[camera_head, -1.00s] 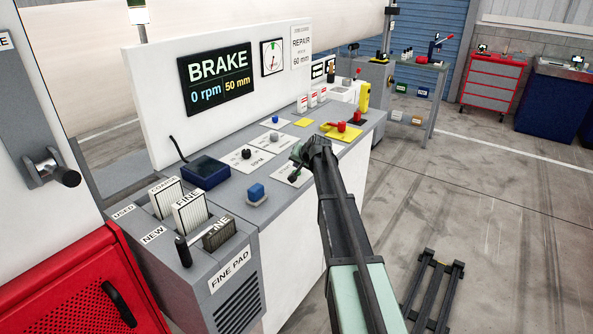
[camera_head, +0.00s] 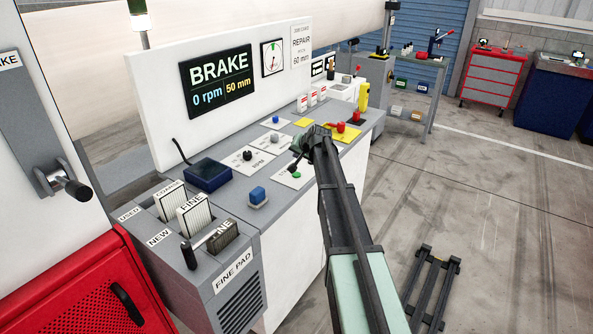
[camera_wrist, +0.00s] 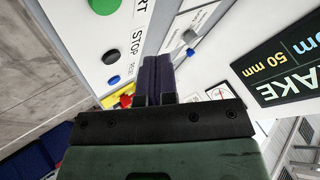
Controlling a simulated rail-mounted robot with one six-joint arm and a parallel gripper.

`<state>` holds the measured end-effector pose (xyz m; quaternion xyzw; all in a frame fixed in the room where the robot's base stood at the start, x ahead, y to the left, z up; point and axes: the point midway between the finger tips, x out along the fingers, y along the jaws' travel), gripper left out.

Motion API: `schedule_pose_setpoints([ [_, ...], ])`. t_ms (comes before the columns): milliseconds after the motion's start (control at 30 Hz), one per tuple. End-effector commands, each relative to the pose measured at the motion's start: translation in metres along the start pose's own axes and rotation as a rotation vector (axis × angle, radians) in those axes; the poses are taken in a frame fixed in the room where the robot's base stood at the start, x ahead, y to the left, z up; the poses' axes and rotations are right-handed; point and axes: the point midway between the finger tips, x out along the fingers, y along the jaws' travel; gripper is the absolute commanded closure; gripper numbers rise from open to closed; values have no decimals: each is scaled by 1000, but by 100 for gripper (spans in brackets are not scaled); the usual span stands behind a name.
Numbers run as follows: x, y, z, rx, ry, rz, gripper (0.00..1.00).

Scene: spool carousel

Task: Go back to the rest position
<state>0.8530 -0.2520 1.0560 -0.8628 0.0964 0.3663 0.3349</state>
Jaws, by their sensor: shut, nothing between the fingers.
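My gripper (camera_head: 312,140) hangs over the right half of the grey console top (camera_head: 232,192), at the end of my dark and pale green arm. In the wrist view its two dark fingers (camera_wrist: 158,78) lie together, with nothing seen between them. In the head view a green button (camera_head: 295,175) and a dark lever or knob beside it lie just left of and below the gripper. A red knob (camera_head: 341,127) on a yellow plate is just to its right. Whether the gripper touches the panel cannot be told.
The display (camera_head: 218,80) reads BRAKE, 0 rpm, 50 mm. A blue button (camera_head: 257,195) and pad slots with a FINE pad (camera_head: 222,236) are at the console's near end. A red cabinet (camera_head: 95,285) stands front left. The floor right of the console is mostly clear.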

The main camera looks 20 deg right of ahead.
Motion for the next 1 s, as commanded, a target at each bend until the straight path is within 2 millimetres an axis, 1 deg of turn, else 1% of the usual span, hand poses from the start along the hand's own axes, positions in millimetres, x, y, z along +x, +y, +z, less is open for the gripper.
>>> schedule_pose_setpoints([
  [600,1,1,1,-1,0,0,100],
  [667,1,1,4,-10,-17,4,100],
  [700,0,4,11,-28,-52,19,100],
  [767,-13,13,36,-65,-117,56,100],
  [833,-38,23,81,-123,-214,111,100],
  [867,-50,24,106,-154,-262,134,100],
  [900,-68,24,142,-199,-329,168,100],
  [967,-97,23,197,-273,-429,217,100],
  [1000,-118,22,233,-320,-492,250,100],
])
